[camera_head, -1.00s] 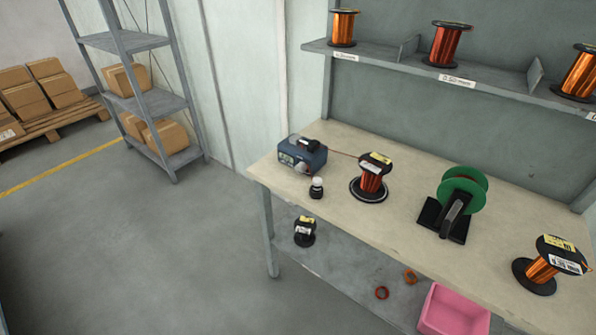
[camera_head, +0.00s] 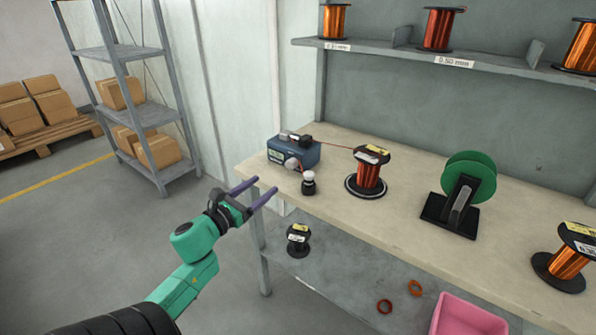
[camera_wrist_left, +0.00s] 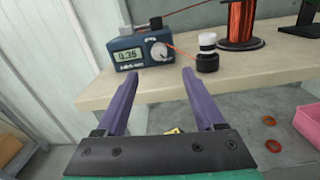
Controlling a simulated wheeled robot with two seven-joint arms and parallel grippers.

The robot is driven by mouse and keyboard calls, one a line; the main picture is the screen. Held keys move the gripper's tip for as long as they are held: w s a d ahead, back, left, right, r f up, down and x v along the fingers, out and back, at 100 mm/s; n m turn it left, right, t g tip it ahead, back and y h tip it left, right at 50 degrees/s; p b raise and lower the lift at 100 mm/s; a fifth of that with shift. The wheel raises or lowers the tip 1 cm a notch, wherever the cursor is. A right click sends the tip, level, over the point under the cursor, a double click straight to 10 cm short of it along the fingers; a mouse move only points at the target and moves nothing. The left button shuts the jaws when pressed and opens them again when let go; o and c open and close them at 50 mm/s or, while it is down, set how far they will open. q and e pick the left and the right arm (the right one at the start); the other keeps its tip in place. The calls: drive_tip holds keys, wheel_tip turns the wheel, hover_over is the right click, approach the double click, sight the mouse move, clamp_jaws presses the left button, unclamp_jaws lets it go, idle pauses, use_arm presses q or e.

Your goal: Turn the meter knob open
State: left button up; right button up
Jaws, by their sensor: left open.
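The blue meter (camera_head: 294,150) stands at the left end of the workbench. Its knob (camera_head: 292,163) is a pale round dial on the front face. In the left wrist view the meter (camera_wrist_left: 126,54) shows a lit display reading about 0.35, with the knob (camera_wrist_left: 159,51) to the right of it. My left gripper (camera_head: 264,190) is open and empty, off the left front edge of the bench, short of the meter. In the left wrist view its two purple fingers (camera_wrist_left: 158,82) point toward the meter with a gap between them. My right gripper is not seen.
A small black bottle with a white cap (camera_head: 308,183) stands just right of the meter. A copper wire spool (camera_head: 368,175) is beyond it, with wire running to the meter. A green wheel on a stand (camera_head: 468,180) is farther right. Floor space left of the bench is clear.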

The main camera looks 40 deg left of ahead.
sight(289, 166)
use_arm(q)
drive_tip(key=w, duration=1.2)
drive_tip(key=shift+w+a, duration=0.1)
drive_tip(key=shift+a, duration=0.25)
clamp_jaws()
